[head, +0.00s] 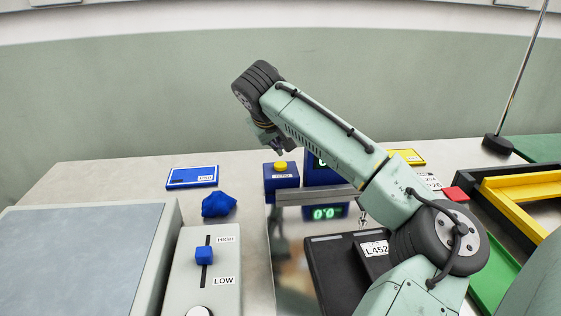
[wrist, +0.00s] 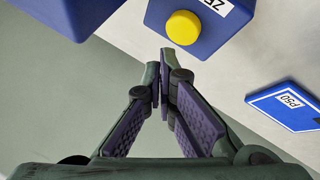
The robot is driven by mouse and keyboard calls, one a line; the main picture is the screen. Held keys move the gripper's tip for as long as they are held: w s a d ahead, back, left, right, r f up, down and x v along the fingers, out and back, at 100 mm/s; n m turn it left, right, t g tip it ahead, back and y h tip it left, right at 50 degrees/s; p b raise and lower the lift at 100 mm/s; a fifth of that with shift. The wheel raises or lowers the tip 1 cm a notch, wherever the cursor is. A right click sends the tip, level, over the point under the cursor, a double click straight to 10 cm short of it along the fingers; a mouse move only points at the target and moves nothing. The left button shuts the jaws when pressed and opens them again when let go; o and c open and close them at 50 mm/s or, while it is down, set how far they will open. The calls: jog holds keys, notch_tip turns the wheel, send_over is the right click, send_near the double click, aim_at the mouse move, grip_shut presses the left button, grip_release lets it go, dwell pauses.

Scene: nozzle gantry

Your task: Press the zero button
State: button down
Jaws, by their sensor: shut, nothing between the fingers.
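The zero button is a yellow round cap (head: 280,167) on top of a blue box (head: 281,183) with a white label, at the back middle of the table in the head view. In the wrist view the yellow cap (wrist: 183,27) and its blue box (wrist: 222,30) sit at the top, just beyond my fingertips. My gripper (head: 281,150) hangs just above and behind the cap in the head view. In the wrist view my gripper (wrist: 164,52) is shut and empty. A small gap shows between the fingertips and the cap; I cannot tell its depth.
A blue display unit (head: 323,169) stands right beside the button box, its green digits (head: 324,212) mirrored in a shiny plate. A blue P50 card (head: 192,177) and a blue lump (head: 219,204) lie left. A HIGH/LOW slider panel (head: 190,262) is in front. A black L452 block (head: 374,258) lies right.

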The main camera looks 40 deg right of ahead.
aim_at(278, 163)
notch_tip(278, 163, up, 4)
jog(key=shift+r+p, duration=0.1)
jog(key=shift+p, duration=1.15)
